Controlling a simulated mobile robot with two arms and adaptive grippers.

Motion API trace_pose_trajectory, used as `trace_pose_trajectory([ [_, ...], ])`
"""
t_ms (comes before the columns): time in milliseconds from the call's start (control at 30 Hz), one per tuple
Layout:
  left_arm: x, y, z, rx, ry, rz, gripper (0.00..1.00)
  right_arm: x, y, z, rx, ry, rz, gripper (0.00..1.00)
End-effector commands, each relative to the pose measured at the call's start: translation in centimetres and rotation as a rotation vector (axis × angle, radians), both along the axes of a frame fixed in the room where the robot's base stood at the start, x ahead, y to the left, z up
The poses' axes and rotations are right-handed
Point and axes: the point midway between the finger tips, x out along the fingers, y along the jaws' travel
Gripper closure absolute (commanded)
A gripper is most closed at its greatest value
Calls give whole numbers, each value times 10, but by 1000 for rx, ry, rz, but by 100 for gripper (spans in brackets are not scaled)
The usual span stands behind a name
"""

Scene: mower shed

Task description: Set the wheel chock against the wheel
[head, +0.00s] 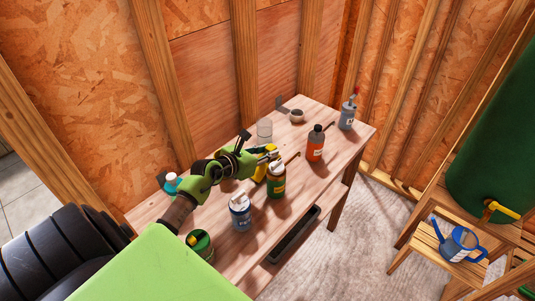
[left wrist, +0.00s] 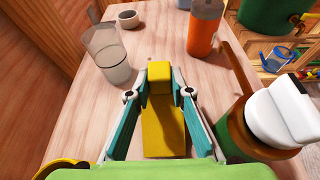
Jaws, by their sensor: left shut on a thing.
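The yellow wheel chock (left wrist: 164,128) is between the fingers of my left gripper (left wrist: 160,88) in the left wrist view. The gripper is shut on it. In the head view my left gripper (head: 268,154) is over the middle of the wooden bench, and the chock (head: 260,173) shows in part beside it. I cannot tell whether the chock touches the bench top. A black ribbed, tyre-like shape (head: 62,250) is at the lower left of the head view, left of the bench; I cannot tell whether it is the task's wheel. My right gripper is not in view.
A blue watering can (head: 460,245) stands at right.

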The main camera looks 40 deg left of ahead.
Motion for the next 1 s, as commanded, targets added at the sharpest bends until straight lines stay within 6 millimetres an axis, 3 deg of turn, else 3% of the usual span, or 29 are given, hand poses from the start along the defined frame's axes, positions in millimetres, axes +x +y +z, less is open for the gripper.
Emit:
trace_pose_trajectory([
  [133, 0, 0, -6, 0, -2, 1, 100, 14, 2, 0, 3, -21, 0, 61],
  [367, 0, 0, -9, 0, -2, 1, 100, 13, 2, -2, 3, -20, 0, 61],
  [400, 0, 0, -8, 0, -1, 0, 72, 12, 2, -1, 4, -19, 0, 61],
  [433, 0, 0, -8, 0, -1, 0, 64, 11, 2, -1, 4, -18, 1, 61],
  [833, 0, 0, -5, -1, -1, 1, 63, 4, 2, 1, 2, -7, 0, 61],
  [1000, -22, 2, 1, 1, 1, 1, 63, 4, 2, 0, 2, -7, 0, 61],
])
